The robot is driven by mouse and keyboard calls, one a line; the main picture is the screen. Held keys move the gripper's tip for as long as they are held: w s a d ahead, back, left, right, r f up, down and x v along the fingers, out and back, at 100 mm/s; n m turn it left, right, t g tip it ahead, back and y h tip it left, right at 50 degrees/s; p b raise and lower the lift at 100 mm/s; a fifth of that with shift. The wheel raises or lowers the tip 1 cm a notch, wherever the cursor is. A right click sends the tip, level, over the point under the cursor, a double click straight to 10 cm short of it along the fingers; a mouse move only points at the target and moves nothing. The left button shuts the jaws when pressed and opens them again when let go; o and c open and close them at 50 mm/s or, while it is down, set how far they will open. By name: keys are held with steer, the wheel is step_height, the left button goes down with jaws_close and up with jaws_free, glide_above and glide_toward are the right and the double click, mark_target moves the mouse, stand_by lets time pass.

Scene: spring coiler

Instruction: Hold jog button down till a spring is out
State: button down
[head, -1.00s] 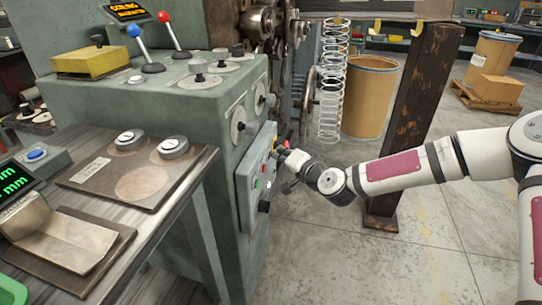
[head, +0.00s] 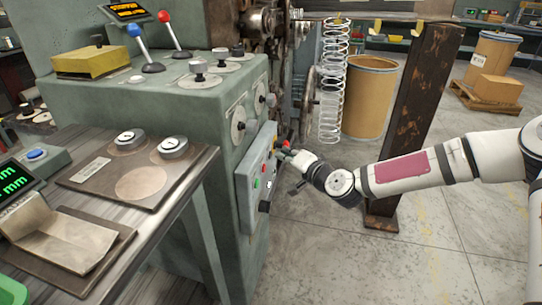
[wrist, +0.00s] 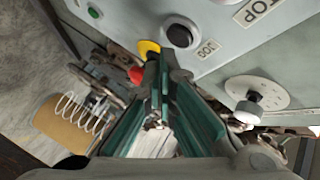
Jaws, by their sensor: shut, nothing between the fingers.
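The green control panel (head: 257,178) is on the front of the coiling machine. In the wrist view a round black button (wrist: 180,36) with a pale ring sits beside a small label that seems to read JOG (wrist: 208,48). My gripper (wrist: 162,62) is shut and empty, its tips just below that button in the picture. I cannot tell whether they touch the panel. In the head view my gripper (head: 285,152) is at the panel's right edge, and the black button is not distinguishable.
A yellow button (wrist: 148,48) and a red knob (wrist: 136,74) are close to my fingertips. A rusty post (head: 412,120) stands behind my arm; a brown drum (head: 368,95) is beyond the spring.

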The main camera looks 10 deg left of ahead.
steer(key=shift+s+d, duration=0.1)
steer(key=shift+d, duration=2.4)
